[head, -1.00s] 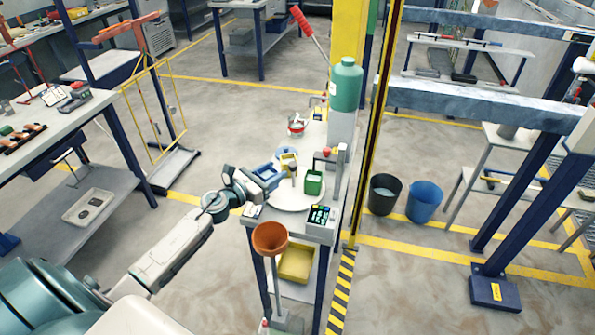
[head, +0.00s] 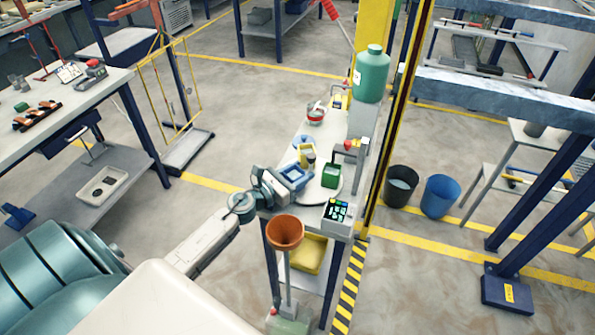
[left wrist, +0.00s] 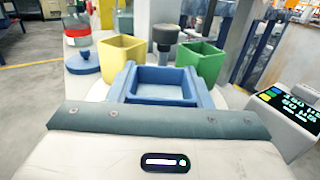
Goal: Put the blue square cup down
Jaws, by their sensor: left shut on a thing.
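The blue square cup (head: 295,175) is in my left gripper (head: 284,183), over the near left part of a round white plate (head: 323,195) on the narrow table. In the left wrist view the cup (left wrist: 160,94) is upright with its open top showing, between the blue fingers. Whether its base touches the plate is hidden. A yellow square cup (head: 307,158) stands behind it, and a green square cup (head: 331,175) stands to its right. My right gripper is not in view.
A keypad device (head: 337,217) sits at the table's near right corner. A terracotta funnel (head: 285,232) stands in front of the table. A teal bottle (head: 371,75) stands at the back right, and a post (left wrist: 165,40) rises between the yellow and green cups.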

